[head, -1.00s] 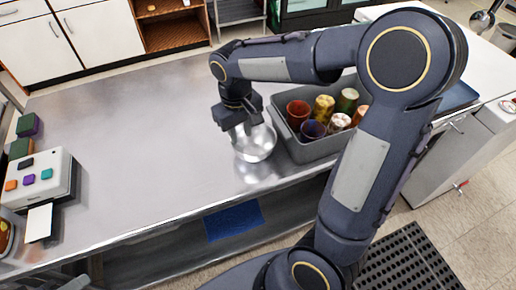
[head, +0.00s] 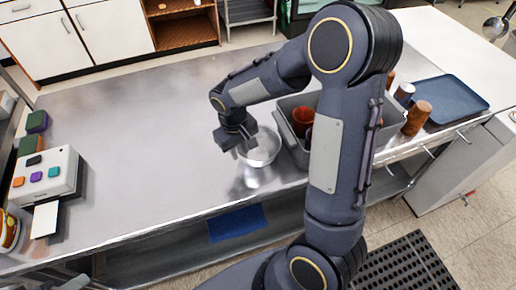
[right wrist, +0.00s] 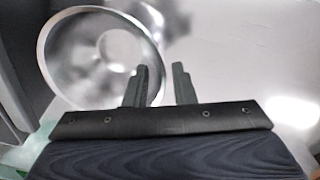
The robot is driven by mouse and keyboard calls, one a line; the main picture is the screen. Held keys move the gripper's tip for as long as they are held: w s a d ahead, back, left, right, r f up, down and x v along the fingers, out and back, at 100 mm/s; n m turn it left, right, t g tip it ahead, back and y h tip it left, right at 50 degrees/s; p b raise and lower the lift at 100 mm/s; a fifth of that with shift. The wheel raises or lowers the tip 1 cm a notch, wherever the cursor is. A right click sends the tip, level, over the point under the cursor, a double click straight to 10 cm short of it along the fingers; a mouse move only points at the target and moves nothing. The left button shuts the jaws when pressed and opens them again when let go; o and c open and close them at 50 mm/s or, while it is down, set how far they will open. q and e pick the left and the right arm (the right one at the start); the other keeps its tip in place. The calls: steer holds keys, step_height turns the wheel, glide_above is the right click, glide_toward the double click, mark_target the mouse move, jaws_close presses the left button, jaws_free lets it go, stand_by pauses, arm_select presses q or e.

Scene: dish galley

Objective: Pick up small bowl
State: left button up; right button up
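The small bowl (head: 264,152) is shiny metal and stands upright on the steel counter, beside the grey bin. My right gripper (head: 246,151) is at the bowl's left side in the head view, pointing down. In the right wrist view the bowl (right wrist: 85,60) fills the upper left. My right gripper's fingers (right wrist: 162,85) are apart there; one overlaps the inside of the bowl and the other shows outside the rim. The near rim appears between them, but I cannot tell whether either finger touches it. My left gripper is out of view.
A grey bin (head: 290,147) with cups stands close right of the bowl, partly hidden by my arm. A brown cup (head: 417,118) and a blue tray (head: 450,98) are further right. A button box (head: 45,175) is at left. The counter's middle is clear.

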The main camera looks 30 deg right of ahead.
jaws_close()
steer(key=shift+a, duration=0.1)
